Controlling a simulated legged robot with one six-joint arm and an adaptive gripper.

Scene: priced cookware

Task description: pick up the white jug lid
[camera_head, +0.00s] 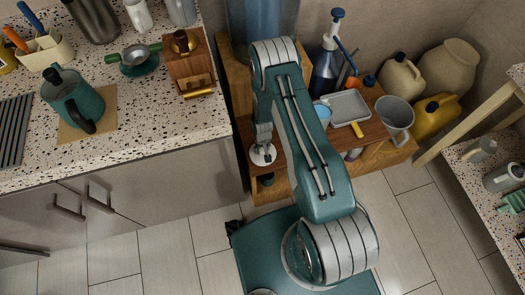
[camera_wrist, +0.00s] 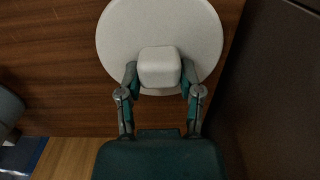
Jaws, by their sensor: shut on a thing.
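The white jug lid is a round white disc (camera_wrist: 160,22) with a blocky, rounded knob (camera_wrist: 159,66) in the wrist view. My gripper (camera_wrist: 159,78) is shut on the knob, with one finger at each side of it. In the head view the lid (camera_head: 263,157) shows as a small white disc below my gripper (camera_head: 264,146), at the left end of the low wooden shelf. I cannot tell whether the lid touches the wood or hangs just above it.
The wooden shelf (camera_head: 372,153) also holds a grey tray (camera_head: 349,107), a spray bottle (camera_head: 326,70) and a grey bucket (camera_head: 395,118). The speckled counter (camera_head: 150,125) stands close on the left, with a teal kettle (camera_head: 73,103). Tiled floor (camera_head: 160,245) is open in front.

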